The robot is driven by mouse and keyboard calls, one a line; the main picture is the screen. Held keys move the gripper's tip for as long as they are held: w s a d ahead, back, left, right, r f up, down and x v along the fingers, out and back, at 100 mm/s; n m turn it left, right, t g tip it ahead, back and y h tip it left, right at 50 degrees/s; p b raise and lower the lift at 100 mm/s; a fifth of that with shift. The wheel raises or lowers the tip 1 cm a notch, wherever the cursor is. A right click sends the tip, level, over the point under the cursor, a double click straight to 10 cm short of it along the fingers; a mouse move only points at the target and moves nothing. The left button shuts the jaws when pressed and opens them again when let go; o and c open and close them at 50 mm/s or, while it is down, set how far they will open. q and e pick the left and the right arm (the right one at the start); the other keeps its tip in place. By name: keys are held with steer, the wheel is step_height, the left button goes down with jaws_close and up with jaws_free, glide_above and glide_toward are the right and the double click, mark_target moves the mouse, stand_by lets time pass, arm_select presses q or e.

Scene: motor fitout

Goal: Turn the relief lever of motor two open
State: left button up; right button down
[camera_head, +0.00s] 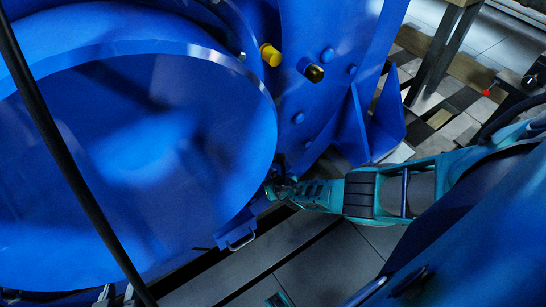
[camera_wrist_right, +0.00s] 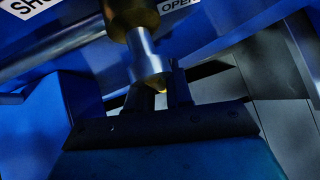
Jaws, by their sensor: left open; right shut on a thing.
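In the right wrist view a relief lever (camera_wrist_right: 146,58) shows as a bright metal rod with a brass-coloured collar at the top and a brass tip. My right gripper (camera_wrist_right: 165,92) is shut on its lower end, with two dark fingers around the tip. White labels sit behind it, OPEN (camera_wrist_right: 178,4) to the right and a partly cut-off one (camera_wrist_right: 25,6) to the left. In the head view my right gripper (camera_head: 280,190) reaches in from the right to the blue motor housing's (camera_head: 180,160) edge, hiding the lever. My left gripper is open and shows little.
A yellow cap (camera_head: 271,54) and a brass-coloured fitting (camera_head: 314,73) stick out of the blue housing above. A black cable (camera_head: 60,150) crosses the left of the head view. Grey floor (camera_head: 330,265) shows below.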

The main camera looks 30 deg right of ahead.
steer(key=shift+d, duration=0.15)
steer(key=c, duration=1.1)
jaws_free()
steer(key=shift+c, duration=0.2)
steer(key=shift+s+r+p, duration=0.2)
steer(key=shift+r+p, duration=0.15)
steer(key=shift+p, duration=0.1)
steer(key=p+v, duration=0.7)
steer(key=v, duration=0.5)
steer(key=shift+p, duration=0.4)
steer(key=shift+s, duration=0.2)
